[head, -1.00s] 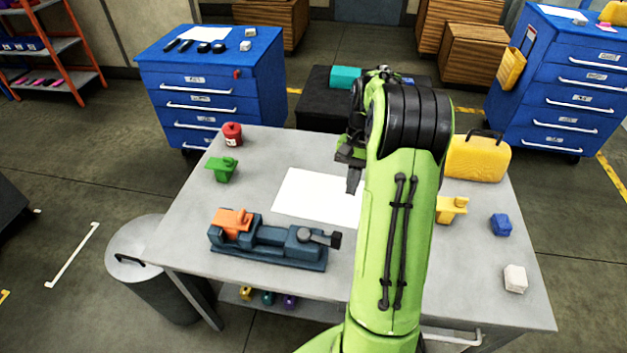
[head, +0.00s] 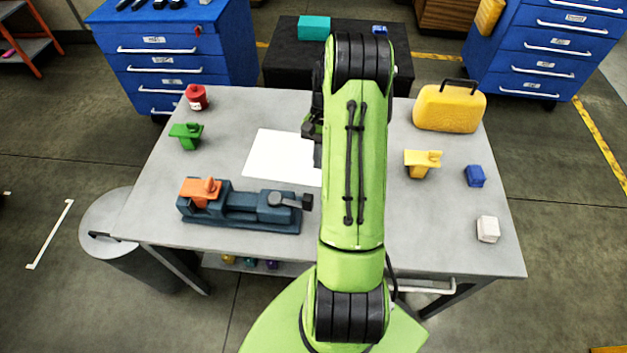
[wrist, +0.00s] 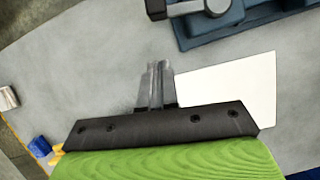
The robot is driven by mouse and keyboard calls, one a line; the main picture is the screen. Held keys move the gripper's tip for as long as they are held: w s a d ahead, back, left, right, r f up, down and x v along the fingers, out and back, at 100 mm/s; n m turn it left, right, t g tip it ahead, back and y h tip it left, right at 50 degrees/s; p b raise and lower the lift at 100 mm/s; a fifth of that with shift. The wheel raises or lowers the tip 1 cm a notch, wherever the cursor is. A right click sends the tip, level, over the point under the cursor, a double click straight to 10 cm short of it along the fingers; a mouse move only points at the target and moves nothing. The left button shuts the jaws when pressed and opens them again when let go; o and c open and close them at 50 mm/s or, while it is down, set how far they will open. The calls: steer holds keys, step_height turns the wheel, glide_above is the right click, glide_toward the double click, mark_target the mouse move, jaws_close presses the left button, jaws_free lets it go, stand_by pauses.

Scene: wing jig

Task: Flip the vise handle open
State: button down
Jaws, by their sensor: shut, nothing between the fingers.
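The vise (head: 240,210) is dark blue and lies along the near left part of the table, with an orange block (head: 200,190) on its left end. Its handle (head: 290,200) is at the right end, a grey bar with a dark block at its tip. In the wrist view the handle (wrist: 187,8) shows at the top edge, partly cut off. My gripper (head: 318,160) is beyond the handle and slightly right of it, by the white sheet, apart from the vise. Its fingers (wrist: 155,70) are together and empty. My arm hides part of the table.
A white sheet (head: 280,157) lies beyond the vise. A green part (head: 187,134) and a red can (head: 196,97) stand at the far left. A yellow part (head: 421,163), a yellow case (head: 449,107), a blue block (head: 475,176) and a white block (head: 488,229) are on the right.

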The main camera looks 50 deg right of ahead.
steer(key=a+f, duration=0.1)
steer(key=s+a+f, duration=0.1)
steer(key=a, duration=0.1)
steer(key=s+a+f, duration=0.1)
steer(key=shift+s+a, duration=0.2)
steer(key=shift+a, duration=0.05)
steer(key=shift+s+r, duration=0.1)
